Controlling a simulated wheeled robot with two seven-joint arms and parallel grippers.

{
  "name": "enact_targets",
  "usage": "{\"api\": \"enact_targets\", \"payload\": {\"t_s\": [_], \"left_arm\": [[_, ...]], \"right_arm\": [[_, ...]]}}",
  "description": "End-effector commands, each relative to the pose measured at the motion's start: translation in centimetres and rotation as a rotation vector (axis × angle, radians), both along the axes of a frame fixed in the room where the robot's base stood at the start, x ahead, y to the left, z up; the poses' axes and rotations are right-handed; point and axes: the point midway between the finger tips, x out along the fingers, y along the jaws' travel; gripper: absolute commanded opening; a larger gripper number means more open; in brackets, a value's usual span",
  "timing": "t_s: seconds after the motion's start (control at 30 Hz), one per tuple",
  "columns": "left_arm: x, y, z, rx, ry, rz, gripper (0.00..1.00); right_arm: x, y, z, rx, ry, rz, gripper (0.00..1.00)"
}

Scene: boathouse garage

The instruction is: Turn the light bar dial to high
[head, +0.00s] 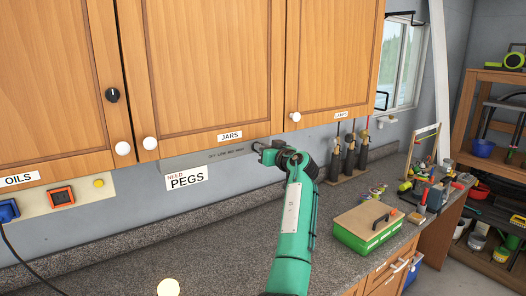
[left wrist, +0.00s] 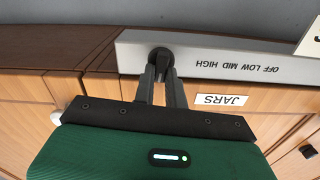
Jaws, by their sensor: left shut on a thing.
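The light bar (head: 232,150) is a grey strip under the wooden cabinets, printed OFF LOW MID HIGH. In the left wrist view the bar (left wrist: 215,62) appears upside down, and its black dial (left wrist: 160,55) sits at one end beside the printed words. My left gripper (head: 265,150) reaches up to the bar's right end in the head view. In the left wrist view its two fingers (left wrist: 161,72) are shut on the dial, one on each side. The gripper hides the dial in the head view. I cannot tell which setting the dial points to. My right gripper is not in view.
Cabinet doors with white knobs (head: 150,143) hang just above the bar. One door carries another black dial (head: 112,94). A PEGS sign (head: 187,178) is on the wall below. A green box (head: 368,226) stands on the granite counter (head: 225,255), right of my arm.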

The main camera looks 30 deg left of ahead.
Motion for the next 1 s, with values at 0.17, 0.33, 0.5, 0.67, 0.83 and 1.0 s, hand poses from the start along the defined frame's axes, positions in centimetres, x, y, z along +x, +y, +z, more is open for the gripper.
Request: {"api": "enact_targets", "payload": {"t_s": [0.17,0.33,0.5,0.67,0.83,1.0], "left_arm": [[0.1,0.0,-0.1,0.056,0.124,0.0,0.0],[0.2,0.0,-0.1,0.116,0.272,0.001,0.0],[0.3,-0.1,-0.1,0.179,0.421,0.001,0.0],[0.5,-0.2,0.0,0.238,0.563,0.001,0.0],[0.5,-0.2,0.0,0.3,0.711,0.001,0.0],[0.6,-0.2,-0.1,0.361,0.861,0.001,0.0]], "right_arm": [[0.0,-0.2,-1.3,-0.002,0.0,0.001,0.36],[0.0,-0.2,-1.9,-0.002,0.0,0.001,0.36],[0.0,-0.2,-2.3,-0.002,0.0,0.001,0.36],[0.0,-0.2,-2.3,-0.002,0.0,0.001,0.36],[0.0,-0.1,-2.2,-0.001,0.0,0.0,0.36],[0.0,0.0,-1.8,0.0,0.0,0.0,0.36]]}}
